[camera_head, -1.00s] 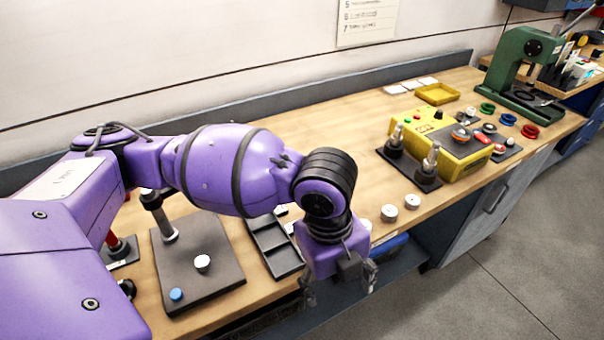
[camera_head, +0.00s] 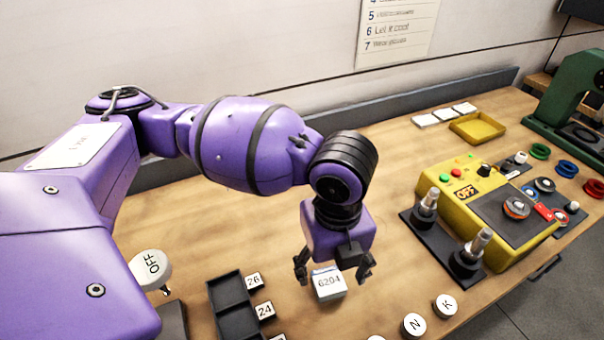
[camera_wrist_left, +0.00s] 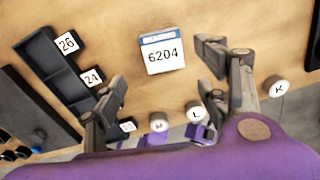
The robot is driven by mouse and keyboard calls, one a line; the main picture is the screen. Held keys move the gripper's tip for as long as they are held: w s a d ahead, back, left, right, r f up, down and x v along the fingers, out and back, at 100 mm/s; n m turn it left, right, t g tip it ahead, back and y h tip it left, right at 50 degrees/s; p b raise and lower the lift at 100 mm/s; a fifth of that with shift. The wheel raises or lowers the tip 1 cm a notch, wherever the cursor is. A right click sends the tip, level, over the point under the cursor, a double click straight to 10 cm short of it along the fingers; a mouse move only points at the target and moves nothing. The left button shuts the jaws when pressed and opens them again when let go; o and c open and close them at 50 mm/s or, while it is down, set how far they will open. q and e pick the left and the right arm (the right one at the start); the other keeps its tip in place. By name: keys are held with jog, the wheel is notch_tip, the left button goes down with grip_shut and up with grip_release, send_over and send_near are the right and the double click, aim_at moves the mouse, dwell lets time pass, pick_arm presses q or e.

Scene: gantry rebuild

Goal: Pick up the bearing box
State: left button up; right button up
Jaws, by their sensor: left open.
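The bearing box (camera_head: 328,284) is a small white box with a blue strip and the number 6204. It stands on the wooden bench, and in the left wrist view (camera_wrist_left: 162,52) it lies between and beyond the fingertips. My left gripper (camera_head: 333,272) is open over the box, with one finger on each side of it. In the left wrist view the two fingers (camera_wrist_left: 160,72) are spread wide with nothing between their pads. I cannot tell exactly how high the fingertips are above the bench. My right gripper is not seen.
A black compartment tray (camera_head: 236,308) with number tags is left of the box. A yellow machine (camera_head: 470,200) with black-based posts is further right. A yellow tray (camera_head: 477,128) lies behind.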

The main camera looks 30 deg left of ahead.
aim_at(330, 283)
pick_arm(q)
notch_tip(330, 283, down, 2)
jog(key=shift+s+f, duration=0.15)
jog(key=shift+f, duration=0.05)
jog(key=f, duration=0.3)
jog(key=shift+w+d+f, duration=0.15)
jog(key=shift+w+f, duration=0.15)
jog(key=shift+w, duration=0.1)
jog(key=shift+f, duration=0.35)
jog(key=shift+w, duration=0.1)
jog(key=c, duration=1.1)
jog(key=shift+c, duration=1.2)
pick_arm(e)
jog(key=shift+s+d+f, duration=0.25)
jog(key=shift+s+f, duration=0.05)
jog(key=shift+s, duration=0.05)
